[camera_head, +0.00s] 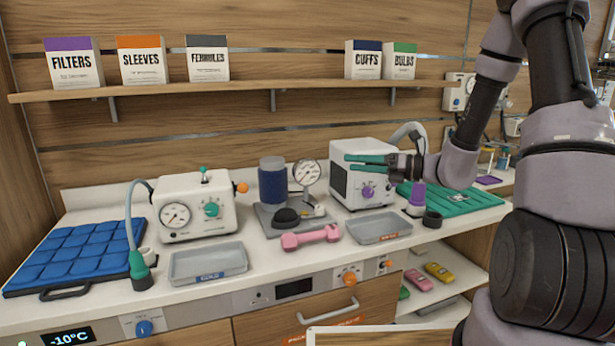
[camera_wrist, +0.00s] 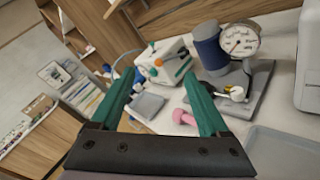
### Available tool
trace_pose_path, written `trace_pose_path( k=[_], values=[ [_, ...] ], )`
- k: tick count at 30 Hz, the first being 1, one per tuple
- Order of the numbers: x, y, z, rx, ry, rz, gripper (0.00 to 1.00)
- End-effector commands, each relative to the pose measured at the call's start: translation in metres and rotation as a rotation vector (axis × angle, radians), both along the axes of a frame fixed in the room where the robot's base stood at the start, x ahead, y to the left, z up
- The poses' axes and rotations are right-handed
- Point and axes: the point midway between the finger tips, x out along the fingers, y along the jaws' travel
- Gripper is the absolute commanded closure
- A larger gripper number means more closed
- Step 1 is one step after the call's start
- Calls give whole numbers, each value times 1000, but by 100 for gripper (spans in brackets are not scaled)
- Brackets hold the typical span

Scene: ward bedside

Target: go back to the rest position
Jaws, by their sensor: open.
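My gripper (camera_head: 352,163) has two teal fingers and points left above the counter. In the head view it is in front of the white box-shaped device (camera_head: 382,163) with a purple knob. In the wrist view my gripper (camera_wrist: 157,82) is open, its fingers wide apart with nothing between them. My arm comes in from the right, folded at the elbow. I cannot tell whether the fingers touch the device.
On the counter (camera_head: 215,298) are a pink dumbbell-shaped piece (camera_head: 310,237), two grey trays (camera_head: 208,263), a gauge stand (camera_head: 307,175), a white gauge device (camera_head: 195,207) and a blue padded mat (camera_head: 78,256). A shelf (camera_head: 240,88) with labelled boxes runs above.

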Motion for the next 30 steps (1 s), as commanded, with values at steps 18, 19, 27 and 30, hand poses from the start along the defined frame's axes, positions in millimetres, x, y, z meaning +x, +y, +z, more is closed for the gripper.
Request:
trace_pose_path(
  k=[18, 19, 27, 30],
  values=[
    [-144, -1, 66, -837, -816, 681, 21],
    [-149, -5, 69, -879, -857, 709, 21],
    [-182, -47, 98, -1265, -1215, 938, 21],
    [-191, -64, 112, -1412, -1341, 1011, 21]
  ],
)
